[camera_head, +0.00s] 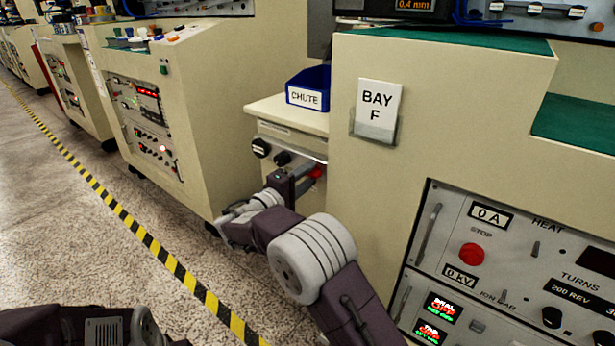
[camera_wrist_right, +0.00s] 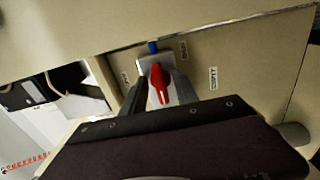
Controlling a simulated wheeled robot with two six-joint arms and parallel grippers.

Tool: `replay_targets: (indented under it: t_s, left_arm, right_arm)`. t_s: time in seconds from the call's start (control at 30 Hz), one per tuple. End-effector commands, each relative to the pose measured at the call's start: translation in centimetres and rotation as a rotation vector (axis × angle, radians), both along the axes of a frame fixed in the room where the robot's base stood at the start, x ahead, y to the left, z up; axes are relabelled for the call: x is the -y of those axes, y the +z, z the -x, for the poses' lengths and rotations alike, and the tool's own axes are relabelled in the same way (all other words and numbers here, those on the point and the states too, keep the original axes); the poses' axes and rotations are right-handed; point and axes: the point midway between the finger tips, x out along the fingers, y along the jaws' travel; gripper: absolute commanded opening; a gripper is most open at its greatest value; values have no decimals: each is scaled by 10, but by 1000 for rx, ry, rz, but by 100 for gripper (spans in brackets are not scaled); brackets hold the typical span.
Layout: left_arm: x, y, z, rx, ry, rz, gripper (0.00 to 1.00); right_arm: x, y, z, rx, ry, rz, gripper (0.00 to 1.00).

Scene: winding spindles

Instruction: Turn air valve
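The air valve has a red handle (camera_wrist_right: 160,84) on a grey fitting on a cream panel, with a short blue piece above it. The handle also shows in the head view (camera_head: 317,172), at the side of the low cabinet beneath the chute bin. My right gripper (camera_head: 303,179) reaches it from the left. In the right wrist view its two fingers (camera_wrist_right: 160,90) stand on either side of the handle, spread wider than it, and contact cannot be made out. My left gripper is out of view.
Small white labels (camera_wrist_right: 213,78) surround the valve. A blue bin (camera_head: 309,82) marked CHUTE sits on the cabinet above. The large Bay F machine (camera_head: 375,209) stands close on the right. The floor on the left is open, crossed by a yellow-black stripe (camera_head: 133,228).

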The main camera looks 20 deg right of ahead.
Motion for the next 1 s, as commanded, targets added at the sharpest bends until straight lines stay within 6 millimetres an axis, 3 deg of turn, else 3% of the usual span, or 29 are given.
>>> replay_targets:
  t_s: [0.13,0.5,1.0]
  left_arm:
    - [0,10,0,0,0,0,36]
    - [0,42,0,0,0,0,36]
    - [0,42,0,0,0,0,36]
  right_arm:
    - [-11,4,7,-1,3,0,35]
    - [-67,3,52,-1,3,1,35]
    - [-70,-1,56,-8,-4,-3,35]
